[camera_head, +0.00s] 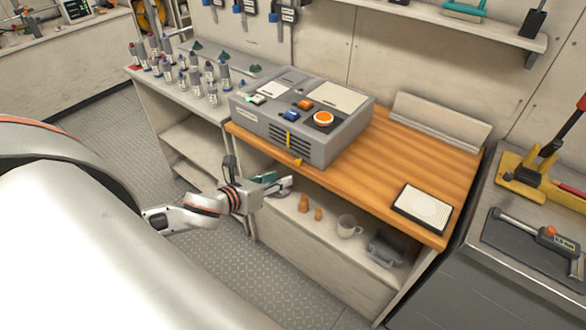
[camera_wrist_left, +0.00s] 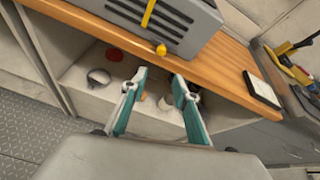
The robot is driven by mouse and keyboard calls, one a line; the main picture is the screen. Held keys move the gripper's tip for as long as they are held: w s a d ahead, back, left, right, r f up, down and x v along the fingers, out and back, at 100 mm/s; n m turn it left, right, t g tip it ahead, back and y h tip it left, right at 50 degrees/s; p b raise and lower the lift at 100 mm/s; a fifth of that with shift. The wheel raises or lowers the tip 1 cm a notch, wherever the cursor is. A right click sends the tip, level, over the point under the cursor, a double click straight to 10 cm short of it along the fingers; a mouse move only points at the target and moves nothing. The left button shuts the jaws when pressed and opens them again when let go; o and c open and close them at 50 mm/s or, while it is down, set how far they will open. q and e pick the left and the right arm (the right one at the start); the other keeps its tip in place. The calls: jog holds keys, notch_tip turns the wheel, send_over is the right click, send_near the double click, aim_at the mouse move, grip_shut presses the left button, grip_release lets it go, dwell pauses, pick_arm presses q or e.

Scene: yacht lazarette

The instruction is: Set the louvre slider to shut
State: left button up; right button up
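The grey box (camera_head: 310,120) stands on the wooden bench and has dark louvre slots (camera_head: 308,150) in its front face. A yellow strip (camera_head: 289,137) crosses the slots, and a yellow knob (camera_head: 297,161) sits at the box's lower front edge. In the left wrist view the strip (camera_wrist_left: 148,13) and the knob (camera_wrist_left: 161,50) show ahead of the fingers. I cannot tell the slider's set position. My left gripper (camera_head: 280,184) is open and empty, below and in front of the bench edge, apart from the knob. Its teal-padded fingers (camera_wrist_left: 155,85) are spread. My right gripper is not in view.
The wooden bench top (camera_head: 400,150) has a framed white pad (camera_head: 422,208) at its right. The shelf below holds orange pieces (camera_head: 304,203), a mug (camera_head: 348,226) and a dark item (camera_head: 386,249). Several bottles (camera_head: 185,75) stand on the left counter.

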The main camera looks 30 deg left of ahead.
aim_at(296, 162)
pick_arm(q)
jog(key=shift+w+a+f+m, duration=0.15)
jog(key=shift+w+m, duration=0.55)
jog(key=shift+w, duration=1.25)
jog(key=shift+w+d+f+m, duration=0.1)
jog(key=shift+w+m, duration=0.6)
jog(key=shift+w, duration=1.25)
grip_shut()
